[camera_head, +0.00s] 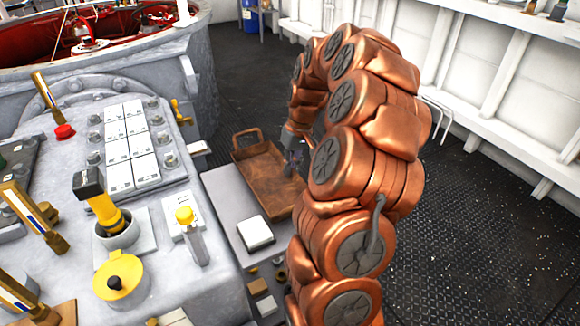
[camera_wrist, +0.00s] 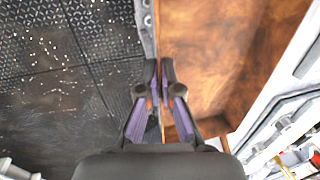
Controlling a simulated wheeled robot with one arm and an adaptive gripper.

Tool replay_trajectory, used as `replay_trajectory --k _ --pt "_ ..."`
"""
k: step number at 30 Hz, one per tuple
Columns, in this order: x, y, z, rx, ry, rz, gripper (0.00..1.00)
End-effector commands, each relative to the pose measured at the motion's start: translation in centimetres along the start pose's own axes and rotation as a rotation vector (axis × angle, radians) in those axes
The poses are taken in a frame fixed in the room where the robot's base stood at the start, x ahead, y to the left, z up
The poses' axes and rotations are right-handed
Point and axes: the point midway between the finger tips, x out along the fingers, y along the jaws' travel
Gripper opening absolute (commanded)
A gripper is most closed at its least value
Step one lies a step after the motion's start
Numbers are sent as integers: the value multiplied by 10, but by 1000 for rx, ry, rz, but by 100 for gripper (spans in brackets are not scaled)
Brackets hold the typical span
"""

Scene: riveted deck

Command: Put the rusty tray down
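The rusty tray (camera_head: 262,180) is a brown, shallow, rectangular tray with a looped handle at its far end. It lies level at the right side of the grey ledge, beside the control console. In the wrist view, the tray (camera_wrist: 220,45) fills the upper right. My gripper (camera_head: 292,165) is at the tray's right side. In the wrist view, the fingers of my gripper (camera_wrist: 159,75) are nearly together, one on each side of the tray's thin side wall. I cannot tell whether the tray touches the ledge. My arm hides part of its near right end.
The grey ledge (camera_head: 218,189) holds a white block (camera_head: 255,233) close to the tray's near end. The console (camera_head: 140,215) with levers and knobs stands left. Dark riveted floor (camera_head: 235,90) is open behind and right. A white wall (camera_head: 480,70) runs along the right.

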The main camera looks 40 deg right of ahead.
Motion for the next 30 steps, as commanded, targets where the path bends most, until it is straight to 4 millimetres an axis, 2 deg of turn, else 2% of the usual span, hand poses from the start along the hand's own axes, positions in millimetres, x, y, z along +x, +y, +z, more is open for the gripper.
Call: replay_trajectory --k 15,25,30 --pt "8 2 0 0 0 0 0" --pt "8 2 0 0 0 0 35" --pt "8 2 0 0 0 0 35"
